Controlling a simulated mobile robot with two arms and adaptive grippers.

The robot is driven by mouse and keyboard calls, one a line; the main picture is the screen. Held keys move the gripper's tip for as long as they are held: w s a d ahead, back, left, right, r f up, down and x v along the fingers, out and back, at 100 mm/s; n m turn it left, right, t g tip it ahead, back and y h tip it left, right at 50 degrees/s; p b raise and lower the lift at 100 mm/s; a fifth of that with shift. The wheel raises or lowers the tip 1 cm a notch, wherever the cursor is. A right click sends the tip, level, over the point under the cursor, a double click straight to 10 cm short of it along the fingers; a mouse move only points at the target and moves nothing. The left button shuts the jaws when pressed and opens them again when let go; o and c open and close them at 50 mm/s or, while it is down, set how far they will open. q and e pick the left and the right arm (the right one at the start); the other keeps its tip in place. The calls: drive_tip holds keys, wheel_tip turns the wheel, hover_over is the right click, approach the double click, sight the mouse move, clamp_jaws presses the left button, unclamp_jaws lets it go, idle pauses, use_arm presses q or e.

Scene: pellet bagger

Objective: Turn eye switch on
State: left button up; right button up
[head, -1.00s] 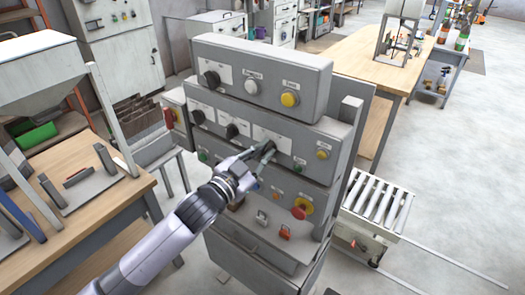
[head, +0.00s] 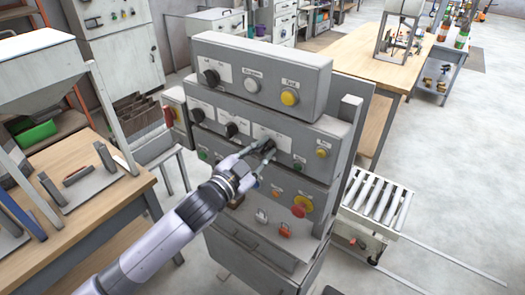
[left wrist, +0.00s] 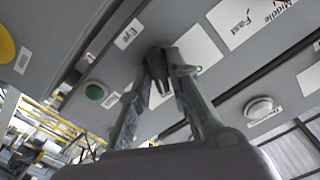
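In the head view the control panel (head: 240,100) stands in the middle, with several knobs and coloured buttons. My left gripper (head: 266,152) is at the rightmost black knob (head: 268,146) of the middle row. In the left wrist view its two fingers (left wrist: 160,75) converge on both sides of this black knob (left wrist: 158,62) and look closed on it. A small label reading "Eye" (left wrist: 128,33) is beside the knob. The fingers partly hide the knob, so I cannot tell its turned position. My right gripper is in neither view.
A yellow button (head: 322,153) is right of the knob, and a red-and-yellow stop button (head: 302,206) is below. A green button (left wrist: 96,93) and a white button (left wrist: 260,107) lie near the fingers. A wooden table (head: 75,215) stands left, a roller conveyor (head: 375,203) right.

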use_arm(q)
drive_tip(key=shift+o, duration=1.2)
drive_tip(key=shift+s+a, duration=0.1)
drive_tip(key=v, duration=1.1)
drive_tip(key=shift+s+a, duration=0.15)
drive_tip(key=shift+s, duration=0.15)
drive_tip(key=shift+f, duration=0.1)
